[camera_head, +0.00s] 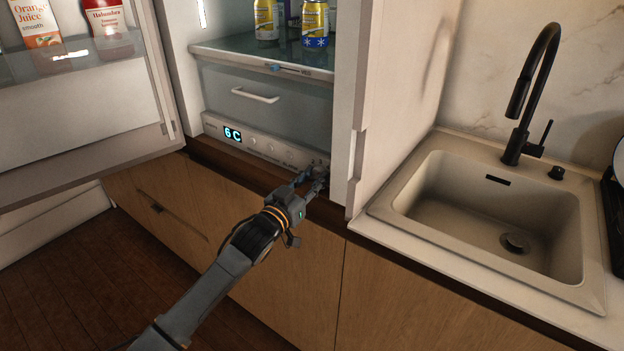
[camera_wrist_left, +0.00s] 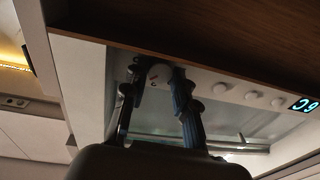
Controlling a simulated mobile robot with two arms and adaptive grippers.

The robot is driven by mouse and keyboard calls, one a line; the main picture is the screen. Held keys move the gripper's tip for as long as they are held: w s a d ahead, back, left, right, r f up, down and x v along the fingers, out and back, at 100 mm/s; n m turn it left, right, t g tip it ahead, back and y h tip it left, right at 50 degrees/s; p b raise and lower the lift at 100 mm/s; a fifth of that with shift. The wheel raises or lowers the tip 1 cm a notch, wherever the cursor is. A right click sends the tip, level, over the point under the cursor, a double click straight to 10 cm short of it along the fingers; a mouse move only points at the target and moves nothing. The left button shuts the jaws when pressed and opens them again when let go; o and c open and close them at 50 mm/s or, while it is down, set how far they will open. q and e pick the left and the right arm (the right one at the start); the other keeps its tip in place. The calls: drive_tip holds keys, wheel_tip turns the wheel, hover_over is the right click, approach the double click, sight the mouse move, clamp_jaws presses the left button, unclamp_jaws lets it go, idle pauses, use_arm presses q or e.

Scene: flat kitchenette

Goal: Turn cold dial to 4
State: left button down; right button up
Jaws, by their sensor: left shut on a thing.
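The fridge's control panel (camera_head: 262,145) is a pale strip at the bottom of the open compartment, with a lit display (camera_head: 233,134) reading "6C" and a row of small round knobs. My left gripper (camera_head: 313,173) is at the panel's right end, below the drawer. In the left wrist view, which is upside down, the fingers of my left gripper (camera_wrist_left: 160,82) are shut on a round white dial (camera_wrist_left: 160,73) at the end of the row. A small reddish mark shows beside the dial. In the head view the gripper hides the dial. My right gripper is not in view.
The fridge door (camera_head: 85,120) stands open at left, with an orange juice carton (camera_head: 37,25) and a ketchup bottle (camera_head: 107,22) in it. Cans (camera_head: 315,22) stand on the glass shelf. A side wall (camera_head: 349,100) is close right of the gripper. A sink (camera_head: 490,215) is farther right.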

use_arm(q)
drive_tip(key=c, duration=1.3)
unclamp_jaws()
drive_tip(key=shift+s+a, duration=0.1)
drive_tip(key=v, duration=1.1)
drive_tip(key=shift+s+a, duration=0.2)
drive_tip(key=shift+s, duration=0.15)
